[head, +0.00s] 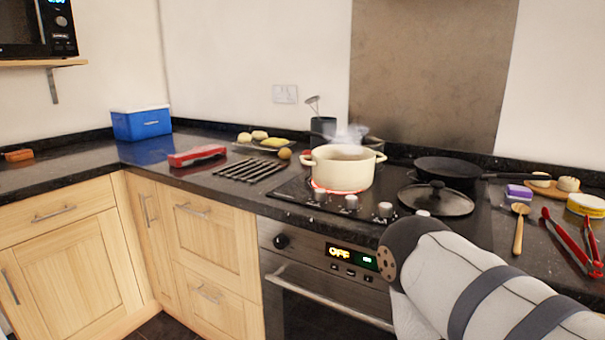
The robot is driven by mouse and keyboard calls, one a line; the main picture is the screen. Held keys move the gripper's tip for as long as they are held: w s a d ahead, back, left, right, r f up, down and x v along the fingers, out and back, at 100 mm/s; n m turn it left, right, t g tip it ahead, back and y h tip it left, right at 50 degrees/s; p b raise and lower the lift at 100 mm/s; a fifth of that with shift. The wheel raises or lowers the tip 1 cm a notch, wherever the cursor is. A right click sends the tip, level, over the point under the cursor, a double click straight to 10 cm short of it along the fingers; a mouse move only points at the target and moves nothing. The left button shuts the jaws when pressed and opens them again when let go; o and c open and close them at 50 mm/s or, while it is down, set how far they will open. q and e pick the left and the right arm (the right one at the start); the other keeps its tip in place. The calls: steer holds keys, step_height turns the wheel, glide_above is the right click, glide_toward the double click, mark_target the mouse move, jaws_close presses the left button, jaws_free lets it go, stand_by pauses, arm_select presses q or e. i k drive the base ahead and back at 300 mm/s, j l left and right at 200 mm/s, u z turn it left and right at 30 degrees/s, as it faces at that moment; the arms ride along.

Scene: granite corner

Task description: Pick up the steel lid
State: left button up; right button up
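A round lid (452,204) with a dark see-through top, a pale metal rim and a black knob lies flat at the right front of the hob. It is the only lid I can make out clearly. A cream pot (343,173) with two handles stands uncovered and steaming on the hob, left of the lid. My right arm comes in from the lower right, and its rounded dark joint is in front of and below the lid. Neither gripper shows in the head view.
A black frying pan (446,168) sits behind the lid. A wooden spoon (519,232), red tongs (566,240) and a purple sponge (518,192) lie to the right. A metal rack (250,169) and red box (197,156) lie left of the hob (291,197).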

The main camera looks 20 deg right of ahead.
mark_target(436, 199)
steer(key=z, duration=1.45)
